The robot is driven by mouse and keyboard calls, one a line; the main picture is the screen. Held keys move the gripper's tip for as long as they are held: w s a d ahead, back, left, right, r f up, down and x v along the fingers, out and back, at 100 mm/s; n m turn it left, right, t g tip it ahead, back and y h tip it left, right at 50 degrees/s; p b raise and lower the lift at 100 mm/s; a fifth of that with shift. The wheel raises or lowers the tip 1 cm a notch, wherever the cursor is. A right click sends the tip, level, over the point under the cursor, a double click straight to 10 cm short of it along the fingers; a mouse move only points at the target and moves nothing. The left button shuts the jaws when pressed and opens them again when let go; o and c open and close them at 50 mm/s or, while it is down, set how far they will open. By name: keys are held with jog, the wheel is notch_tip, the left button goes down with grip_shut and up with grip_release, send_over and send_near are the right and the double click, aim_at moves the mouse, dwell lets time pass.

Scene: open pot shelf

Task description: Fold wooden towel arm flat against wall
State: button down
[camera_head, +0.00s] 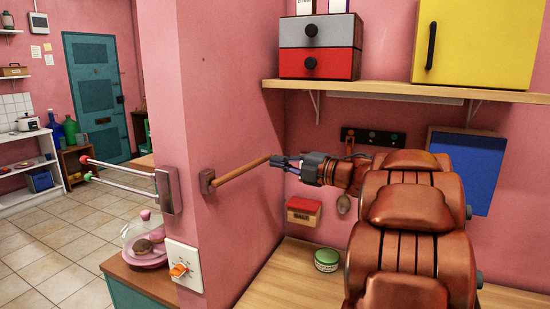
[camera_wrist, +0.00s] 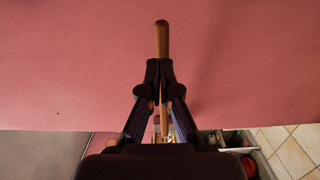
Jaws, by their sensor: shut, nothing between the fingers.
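The wooden towel arm (camera_head: 240,170) is a round brown rod on a small wall bracket (camera_head: 207,181) on the pink wall. It sticks out from the wall toward the right in the head view. My gripper (camera_head: 276,160) is at the rod's free end, with its fingers pointing left toward it. In the wrist view my gripper (camera_wrist: 160,66) has its fingertips together, and the rod's rounded end (camera_wrist: 162,38) shows just beyond them. More of the rod shows between the finger links, so it passes behind the fingers. I cannot tell whether they touch.
A second rack with two metal arms (camera_head: 120,172) is on the wall's left face. A shelf (camera_head: 390,90) with a drawer box (camera_head: 318,47) and yellow cabinet (camera_head: 478,42) hangs above. A green tin (camera_head: 327,260) stands on the counter (camera_head: 275,275) below.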

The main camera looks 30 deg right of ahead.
jog(key=shift+x, duration=0.8)
